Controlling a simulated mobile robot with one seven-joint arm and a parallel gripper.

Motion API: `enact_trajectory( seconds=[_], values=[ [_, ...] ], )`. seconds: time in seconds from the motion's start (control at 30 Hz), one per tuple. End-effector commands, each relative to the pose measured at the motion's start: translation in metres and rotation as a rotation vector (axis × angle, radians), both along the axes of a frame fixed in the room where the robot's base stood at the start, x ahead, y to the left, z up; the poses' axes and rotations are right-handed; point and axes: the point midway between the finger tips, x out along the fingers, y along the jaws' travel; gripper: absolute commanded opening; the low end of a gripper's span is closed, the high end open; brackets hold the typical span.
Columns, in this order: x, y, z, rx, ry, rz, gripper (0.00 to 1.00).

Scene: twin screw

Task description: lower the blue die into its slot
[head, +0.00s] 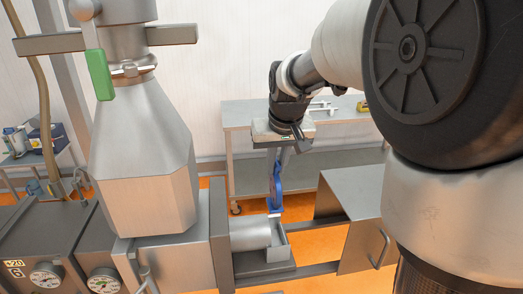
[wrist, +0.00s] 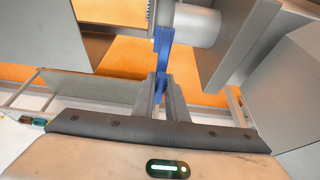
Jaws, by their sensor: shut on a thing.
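The blue die (head: 276,187) hangs below my gripper (head: 278,152) in the head view, seen nearly edge-on as a thin upright piece. In the wrist view my gripper's two grey fingers (wrist: 161,90) are shut on the blue die (wrist: 163,50), which sticks out past their tips. A metal cylinder (head: 250,233) lies just below and left of the die in the head view, with a small bracket (head: 278,246) at its right end. The cylinder also shows in the wrist view (wrist: 198,25), close to the die. I cannot clearly make out the slot or tell whether the die touches anything.
A tapered metal hopper (head: 143,150) with a green handle (head: 99,74) stands left of the cylinder. A metal box (head: 352,210) with a handle stands to the right, joined by rails. A steel table (head: 235,122) with a few items is behind.

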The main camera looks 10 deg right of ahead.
Motion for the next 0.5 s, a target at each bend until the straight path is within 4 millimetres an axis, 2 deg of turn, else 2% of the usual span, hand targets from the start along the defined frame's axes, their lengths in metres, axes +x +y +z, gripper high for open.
enact_trajectory(
  seconds=[0.27,0.5],
  values=[
    [0.0,0.0,-0.011,0.0,-0.002,0.0,0.0],
    [0.0,0.0,-0.031,0.0,-0.003,0.0,0.0]
  ],
)
